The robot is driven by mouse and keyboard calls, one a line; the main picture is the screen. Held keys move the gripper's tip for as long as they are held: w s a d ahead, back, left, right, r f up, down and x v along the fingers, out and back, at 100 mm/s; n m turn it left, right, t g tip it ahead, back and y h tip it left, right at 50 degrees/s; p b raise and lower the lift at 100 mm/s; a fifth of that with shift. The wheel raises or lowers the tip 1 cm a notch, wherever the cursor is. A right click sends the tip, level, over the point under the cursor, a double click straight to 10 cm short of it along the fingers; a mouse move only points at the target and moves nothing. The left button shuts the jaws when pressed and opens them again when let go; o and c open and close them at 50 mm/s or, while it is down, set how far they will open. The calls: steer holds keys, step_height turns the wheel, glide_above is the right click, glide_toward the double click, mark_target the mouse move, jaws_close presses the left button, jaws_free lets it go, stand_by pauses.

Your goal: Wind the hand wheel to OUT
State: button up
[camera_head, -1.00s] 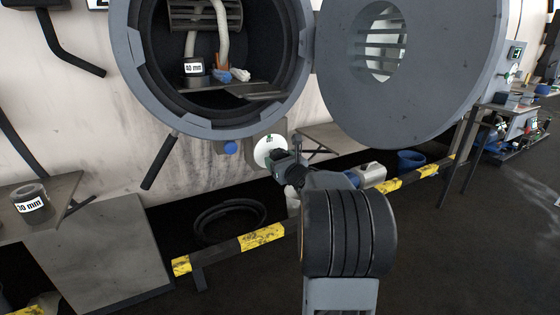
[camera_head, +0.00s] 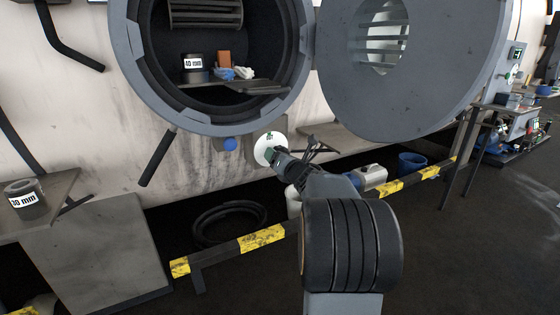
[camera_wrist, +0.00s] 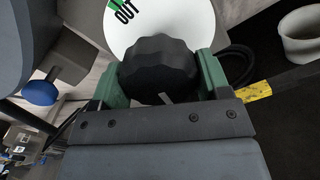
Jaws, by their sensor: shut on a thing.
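The hand wheel is a black lobed knob (camera_wrist: 158,68) in front of a white disc (camera_wrist: 190,22). The disc has a green mark and the word OUT near its upper left in the wrist view. In the head view the disc (camera_head: 264,146) sits below the round vessel mouth, with the green mark near its top. My gripper (camera_wrist: 160,80) has its green fingers on either side of the knob, shut on it. In the head view my gripper (camera_head: 277,157) hides most of the knob.
The open vessel mouth (camera_head: 121,50) holds a 40 mm ring (camera_head: 194,68), an orange block (camera_head: 223,59) and cloths. Its door (camera_head: 420,85) hangs open at right. A blue knob (camera_head: 230,144) is left of the disc. A yellow-black rail (camera_head: 262,238) runs below.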

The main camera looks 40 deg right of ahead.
steer(key=m, duration=0.4)
steer(key=shift+m, duration=0.4)
steer(key=m+p, duration=0.1)
steer(key=m, duration=0.2)
steer(key=shift+a+r+m, duration=0.1)
steer(key=shift+r+m, duration=0.05)
steer(key=shift+m, duration=0.15)
steer(key=m+p, duration=0.2)
steer(key=m, duration=0.2)
steer(key=shift+r, duration=0.1)
steer(key=m+p, duration=0.2)
steer(key=m, duration=0.2)
steer(key=shift+r, duration=0.1)
steer(key=m+p, duration=0.3)
steer(key=m, duration=0.1)
steer(key=shift+m, duration=0.3)
steer(key=m+p, duration=0.2)
steer(key=m, duration=0.1)
steer(key=shift+r+m, duration=0.1)
steer(key=shift+m, duration=0.3)
steer(key=m+p, duration=0.2)
steer(key=m, duration=0.2)
steer(key=shift+d+p, duration=0.2)
steer(key=shift+p, duration=0.1)
steer(key=shift+m+p, duration=0.7)
steer(key=shift+m, duration=0.6)
